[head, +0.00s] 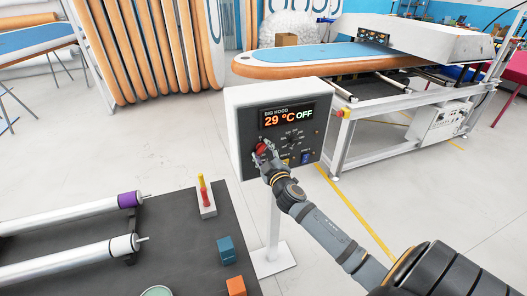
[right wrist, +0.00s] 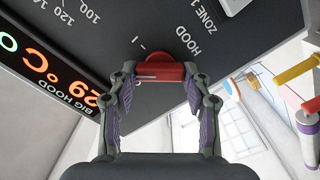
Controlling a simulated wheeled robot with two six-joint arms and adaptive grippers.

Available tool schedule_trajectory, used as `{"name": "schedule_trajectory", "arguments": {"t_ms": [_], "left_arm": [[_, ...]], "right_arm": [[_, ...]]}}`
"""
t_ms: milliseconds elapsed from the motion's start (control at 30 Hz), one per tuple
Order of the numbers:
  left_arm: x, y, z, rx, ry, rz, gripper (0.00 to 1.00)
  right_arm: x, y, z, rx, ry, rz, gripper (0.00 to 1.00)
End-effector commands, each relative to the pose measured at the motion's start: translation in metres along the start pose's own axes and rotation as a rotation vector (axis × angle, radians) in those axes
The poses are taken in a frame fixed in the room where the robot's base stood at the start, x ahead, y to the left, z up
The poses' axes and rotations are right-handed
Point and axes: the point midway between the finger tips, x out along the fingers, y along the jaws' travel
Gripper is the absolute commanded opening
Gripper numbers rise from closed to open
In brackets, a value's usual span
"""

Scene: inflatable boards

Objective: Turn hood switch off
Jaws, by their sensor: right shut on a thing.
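The hood switch is a red rotary knob (right wrist: 165,52) on the dark front panel of a white control box (head: 233,120). Its display (head: 287,117) reads "BIG HOOD", 29 °C and OFF. My right gripper (head: 263,151) is at the panel's lower left, with its fingers on the red knob. In the right wrist view, the two fingers of my right gripper (right wrist: 160,78) are closed on either side of the knob's red bar, and the label HOOD is printed beside it. In the head view the gripper partly hides the knob. My left gripper is not in view.
The box stands on a white post with a floor plate (head: 272,259). A dark table (head: 185,245) at lower left carries rollers, a blue cube (head: 226,250) and an orange cube (head: 236,286). A large press (head: 430,45) with a board stands behind.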

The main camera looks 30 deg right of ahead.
Motion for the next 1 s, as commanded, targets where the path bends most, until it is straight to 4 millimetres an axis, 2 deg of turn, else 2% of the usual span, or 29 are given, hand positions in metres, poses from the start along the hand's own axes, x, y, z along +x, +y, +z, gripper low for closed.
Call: {"name": "schedule_trajectory", "arguments": {"t_ms": [600, 1000], "left_arm": [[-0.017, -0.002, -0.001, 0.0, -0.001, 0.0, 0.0], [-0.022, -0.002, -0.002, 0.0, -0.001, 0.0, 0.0]], "right_arm": [[0.0, -0.001, -0.001, -0.545, 0.001, 0.0, 0.17], [0.0, -0.003, 0.001, -0.733, 0.001, -0.001, 0.17]]}}
